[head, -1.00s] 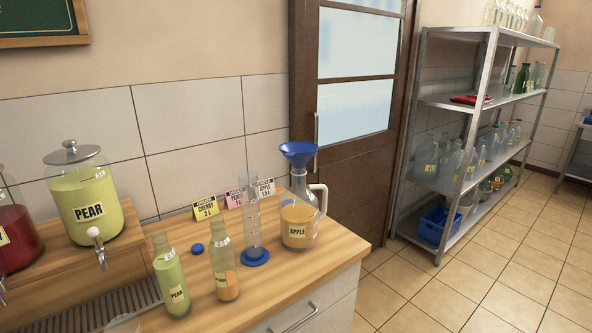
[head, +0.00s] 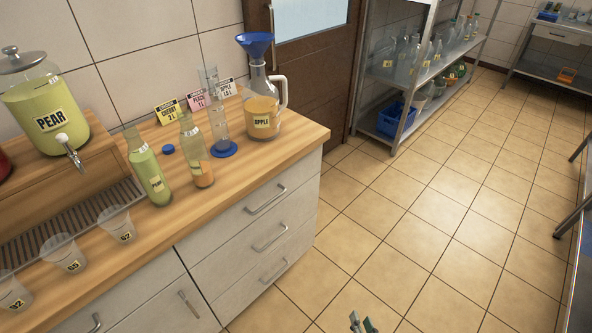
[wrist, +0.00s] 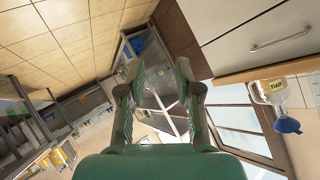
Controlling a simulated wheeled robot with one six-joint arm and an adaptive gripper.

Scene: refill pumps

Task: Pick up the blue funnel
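The blue funnel (head: 255,41) stands in the mouth of the glass jug (head: 263,118) labelled APPLE, which holds orange juice, near the right end of the counter. In the wrist view the funnel (wrist: 287,126) shows at the right edge, with the jug upside down in the tilted picture. My gripper (head: 362,322) shows only at its fingertips at the bottom of the head view, low over the floor and away from the counter. In the wrist view my gripper (wrist: 158,75) has its two fingers apart with nothing between them.
Beside the jug stand a measuring cylinder (head: 214,115), two bottles, one green (head: 150,170) and one part-filled (head: 196,150), and label cards. Cups (head: 117,224) stand at the counter's front left. A shelf rack (head: 405,85) stands behind. The tiled floor right of the counter is clear.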

